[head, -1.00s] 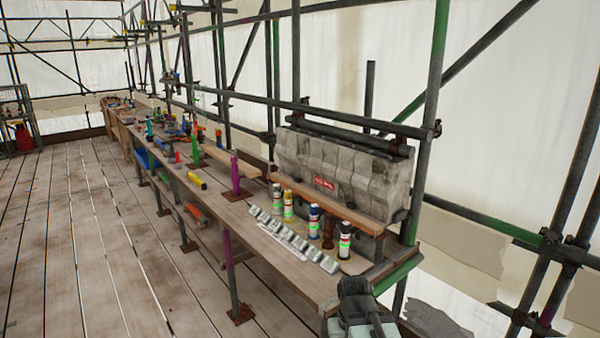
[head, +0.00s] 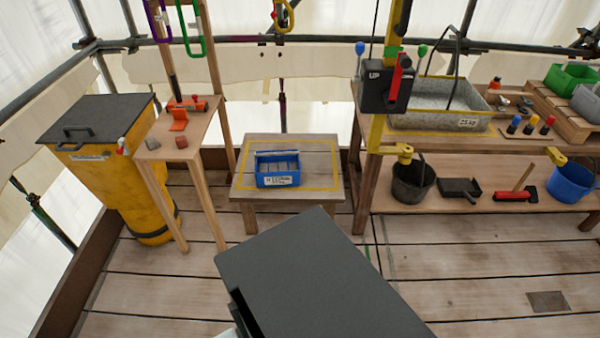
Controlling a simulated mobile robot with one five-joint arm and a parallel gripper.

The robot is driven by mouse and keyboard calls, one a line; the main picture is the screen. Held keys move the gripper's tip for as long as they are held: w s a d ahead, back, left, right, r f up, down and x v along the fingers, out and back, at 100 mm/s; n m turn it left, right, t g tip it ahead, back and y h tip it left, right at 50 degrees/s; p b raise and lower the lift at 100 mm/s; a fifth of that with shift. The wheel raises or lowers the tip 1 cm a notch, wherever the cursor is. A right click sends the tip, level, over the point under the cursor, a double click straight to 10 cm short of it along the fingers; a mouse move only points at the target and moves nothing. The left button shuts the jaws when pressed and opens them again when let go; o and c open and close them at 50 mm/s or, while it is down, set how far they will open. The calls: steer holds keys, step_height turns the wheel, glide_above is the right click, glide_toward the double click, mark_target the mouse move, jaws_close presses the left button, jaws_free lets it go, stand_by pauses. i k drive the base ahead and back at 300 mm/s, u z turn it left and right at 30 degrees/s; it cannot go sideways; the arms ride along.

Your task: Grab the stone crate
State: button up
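The stone crate (head: 278,181) is a small blue open box with grey stone blocks in it and a white label on its front. It sits upright near the middle of a low wooden table (head: 245,190) with a yellow outline on its top. Nothing touches the crate from above. A large dark grey part of my own arm fills the bottom middle of the head view, in front of the low table and apart from the crate. The fingers of my gripper do not show.
A yellow bin (head: 135,185) with a dark lid and a narrow wooden stand (head: 185,135) are at left. At right, a workbench (head: 490,143) carries a grey tray (head: 425,117); a black bucket (head: 412,182) sits on its lower shelf. Bare plank floor lies at right front.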

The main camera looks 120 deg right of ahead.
mark_target(276, 168)
steer(key=z, duration=4)
steer(key=i, duration=0.5)
steer(key=u, duration=1.3)
steer(key=k, duration=0.4)
steer(key=u, duration=0.35)
steer(key=i, duration=0.5)
steer(key=z, duration=0.05)
